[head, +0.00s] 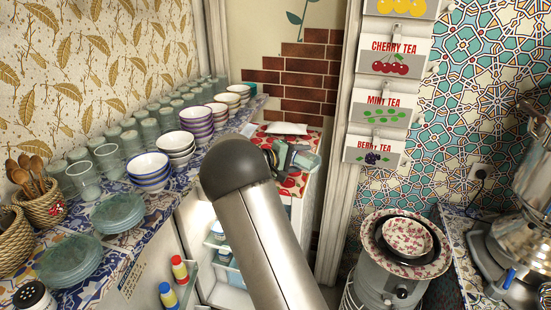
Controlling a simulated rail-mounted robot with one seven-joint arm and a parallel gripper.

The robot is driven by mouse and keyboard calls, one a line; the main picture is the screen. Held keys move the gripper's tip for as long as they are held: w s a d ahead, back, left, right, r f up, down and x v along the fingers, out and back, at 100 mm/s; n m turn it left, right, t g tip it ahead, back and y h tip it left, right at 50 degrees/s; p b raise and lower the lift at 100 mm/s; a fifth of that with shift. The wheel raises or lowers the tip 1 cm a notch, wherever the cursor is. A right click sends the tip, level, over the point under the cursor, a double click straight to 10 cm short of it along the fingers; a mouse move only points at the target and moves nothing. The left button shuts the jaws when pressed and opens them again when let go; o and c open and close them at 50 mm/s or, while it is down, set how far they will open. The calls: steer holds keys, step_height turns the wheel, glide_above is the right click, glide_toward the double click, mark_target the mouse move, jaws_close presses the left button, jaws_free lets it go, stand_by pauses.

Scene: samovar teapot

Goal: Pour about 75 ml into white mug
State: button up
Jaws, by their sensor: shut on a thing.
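My arm rises through the middle of the head view and hides much of what lies behind it. My gripper (275,157) shows only in part past the arm's dark round joint. It is shut on a small grey-green thing (303,160) over the red patterned counter; what this thing is, and whether it is tilted, I cannot tell. I cannot make out a white mug in this view. No pouring liquid is visible.
Stacked bowls (150,170), rows of glasses (84,180) and green plates (70,262) crowd the left counter. An open fridge with bottles (179,269) is below. A metal urn (395,287) carrying bowls and a samovar (537,165) stand right. A flat white item (287,128) lies behind my gripper.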

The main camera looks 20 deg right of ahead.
steer(key=f+m+b, duration=0.2)
steer(key=b, duration=0.1)
steer(key=s+f+t+y+b, duration=0.1)
steer(key=f, duration=0.1)
steer(key=shift+s+d+f+m, duration=0.1)
steer(key=shift+d+m, duration=0.15)
steer(key=shift+m, duration=0.15)
steer(key=shift+r+b, duration=0.45)
steer(key=shift+r, duration=0.15)
steer(key=shift+f+t+b, duration=0.1)
steer(key=shift+t+b, duration=0.2)
steer(key=shift+b, duration=0.1)
steer(key=shift+w+m+y+b, duration=0.2)
steer(key=shift+m+y+b, duration=0.15)
steer(key=shift+b, duration=0.35)
steer(key=shift+r, duration=0.2)
steer(key=shift+f+b, duration=0.15)
steer(key=shift+b, duration=0.3)
